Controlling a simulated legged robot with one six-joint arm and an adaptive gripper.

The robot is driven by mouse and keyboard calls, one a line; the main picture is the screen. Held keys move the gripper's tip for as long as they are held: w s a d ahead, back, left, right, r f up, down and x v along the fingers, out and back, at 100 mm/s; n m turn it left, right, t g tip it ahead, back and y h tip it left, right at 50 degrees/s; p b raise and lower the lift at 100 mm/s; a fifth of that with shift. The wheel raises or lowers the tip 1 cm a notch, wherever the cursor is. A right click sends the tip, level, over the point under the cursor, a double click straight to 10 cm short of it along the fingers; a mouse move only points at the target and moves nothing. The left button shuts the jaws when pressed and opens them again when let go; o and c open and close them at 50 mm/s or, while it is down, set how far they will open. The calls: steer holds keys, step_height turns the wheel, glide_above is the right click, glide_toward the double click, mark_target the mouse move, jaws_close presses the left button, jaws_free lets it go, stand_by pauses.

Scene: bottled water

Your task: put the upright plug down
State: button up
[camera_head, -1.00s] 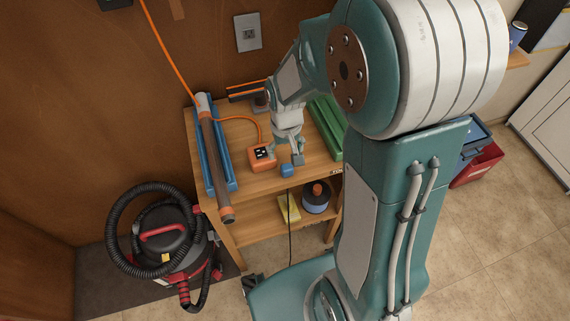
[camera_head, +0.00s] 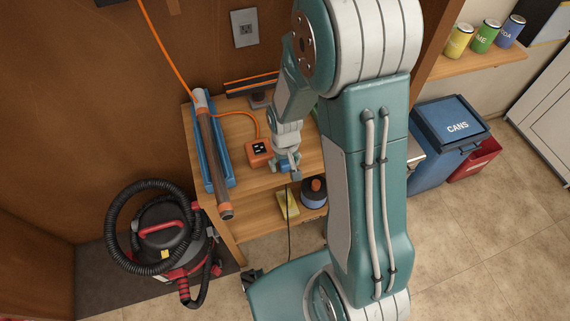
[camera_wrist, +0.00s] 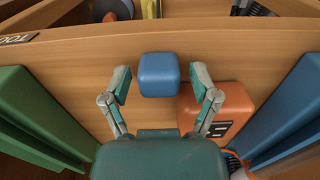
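The plug (camera_wrist: 158,75) is a small blue block with rounded edges, standing near the front edge of the wooden bench top (camera_wrist: 75,65). A dark cord hangs below that edge in the head view. My gripper (camera_wrist: 160,74) is open, with one finger on each side of the plug and a visible gap on both sides. In the head view my gripper (camera_head: 287,165) is low over the bench edge and largely covers the plug. An orange socket box (camera_head: 259,151) stands just left of it; in the wrist view this box (camera_wrist: 222,100) is close to the right finger.
A blue trough (camera_head: 216,165) with a long brown tube (camera_head: 212,150) lies on the bench's left. A green trough (camera_wrist: 35,115) lies on the other side. A vacuum cleaner (camera_head: 165,240) stands on the floor at left. A lower shelf holds a yellow item (camera_head: 287,205).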

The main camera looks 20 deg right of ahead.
jaws_close()
steer(key=shift+r, duration=0.15)
